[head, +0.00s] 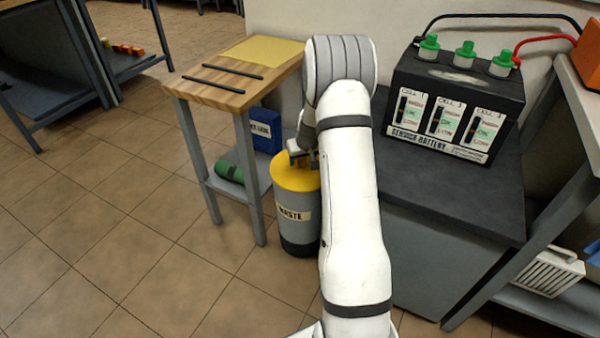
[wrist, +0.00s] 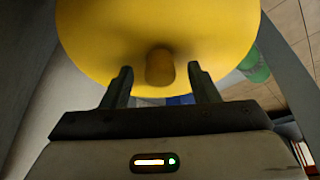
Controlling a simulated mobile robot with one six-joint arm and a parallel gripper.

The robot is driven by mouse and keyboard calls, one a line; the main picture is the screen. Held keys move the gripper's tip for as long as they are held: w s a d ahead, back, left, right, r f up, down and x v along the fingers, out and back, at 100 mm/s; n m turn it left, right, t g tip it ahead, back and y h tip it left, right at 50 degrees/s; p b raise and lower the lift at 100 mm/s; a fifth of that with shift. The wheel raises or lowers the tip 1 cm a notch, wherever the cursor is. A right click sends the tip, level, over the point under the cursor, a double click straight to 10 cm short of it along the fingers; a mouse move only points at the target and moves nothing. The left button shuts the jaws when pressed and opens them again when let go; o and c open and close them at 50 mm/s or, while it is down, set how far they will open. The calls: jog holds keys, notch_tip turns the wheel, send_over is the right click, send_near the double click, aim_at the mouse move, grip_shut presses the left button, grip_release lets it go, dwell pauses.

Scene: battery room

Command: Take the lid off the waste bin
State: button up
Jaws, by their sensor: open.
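The waste bin (head: 297,214) is a grey cylinder with a "WASTE" label and a dark base, standing upright on the floor beside a small wooden table. Its yellow lid (head: 289,178) sits on top. In the wrist view the yellow lid (wrist: 158,35) fills the upper middle, with a round knob (wrist: 159,67) standing out from it. My gripper (head: 305,156) is over the lid, partly hidden by my arm. In the wrist view my gripper (wrist: 162,80) is open, with one finger on each side of the knob and visible gaps between. I cannot tell how deep the fingertips reach along it.
The wooden table (head: 228,82) stands close on the left, with a blue box (head: 266,130) and a green roll (head: 229,173) on its lower shelf. On the right, a dark bench (head: 440,190) carries a large battery (head: 455,107). Tiled floor at the left front is clear.

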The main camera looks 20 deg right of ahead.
jog(key=shift+w+f, duration=0.3)
jog(key=shift+f, duration=0.35)
jog(key=shift+r, duration=0.1)
jog(key=shift+c, duration=0.2)
jog(key=c, duration=1.1)
